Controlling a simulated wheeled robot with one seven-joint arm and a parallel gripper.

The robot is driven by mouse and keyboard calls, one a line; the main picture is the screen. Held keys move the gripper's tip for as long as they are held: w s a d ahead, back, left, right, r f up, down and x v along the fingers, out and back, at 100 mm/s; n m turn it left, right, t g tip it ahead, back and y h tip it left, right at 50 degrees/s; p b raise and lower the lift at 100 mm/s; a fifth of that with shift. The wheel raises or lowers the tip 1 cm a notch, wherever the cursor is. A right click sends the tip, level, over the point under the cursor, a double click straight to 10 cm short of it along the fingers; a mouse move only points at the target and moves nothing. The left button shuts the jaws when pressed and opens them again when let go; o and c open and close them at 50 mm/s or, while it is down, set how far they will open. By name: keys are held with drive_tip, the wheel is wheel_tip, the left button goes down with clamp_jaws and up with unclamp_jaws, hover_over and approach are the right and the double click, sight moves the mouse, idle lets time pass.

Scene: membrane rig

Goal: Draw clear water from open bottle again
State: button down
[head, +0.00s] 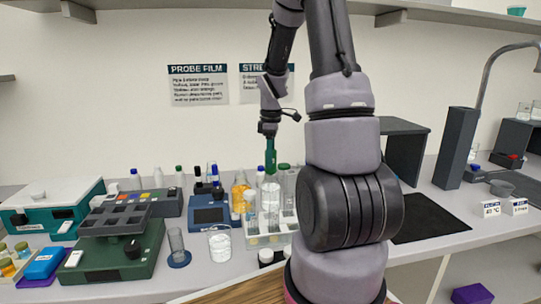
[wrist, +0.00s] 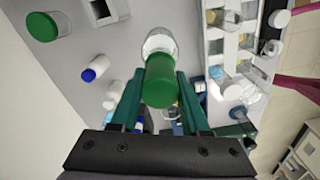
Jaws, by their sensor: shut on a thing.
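My gripper (head: 270,156) points straight down over the bench in the head view. In the wrist view its teal fingers (wrist: 158,98) are shut on a green cylinder (wrist: 160,80). A clear glass bottle (head: 270,194) stands right below my gripper in the head view, and its clear wall (wrist: 160,42) shows just beyond the green cylinder in the wrist view. The bottle's mouth and the lower end of the cylinder are hidden. I cannot tell whether the cylinder touches or enters the bottle, nor how much water it holds.
Bottles crowd around the clear one, with an amber-filled bottle (head: 239,190) at its left. A beaker (head: 219,246), a blue instrument (head: 209,214) and a dark green device (head: 112,252) stand further left. A black mat (head: 430,222) lies bare at right.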

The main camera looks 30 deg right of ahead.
drive_tip(key=shift+f, duration=0.2)
drive_tip(key=shift+r, duration=0.5)
idle(0.4)
drive_tip(key=shift+r, duration=5)
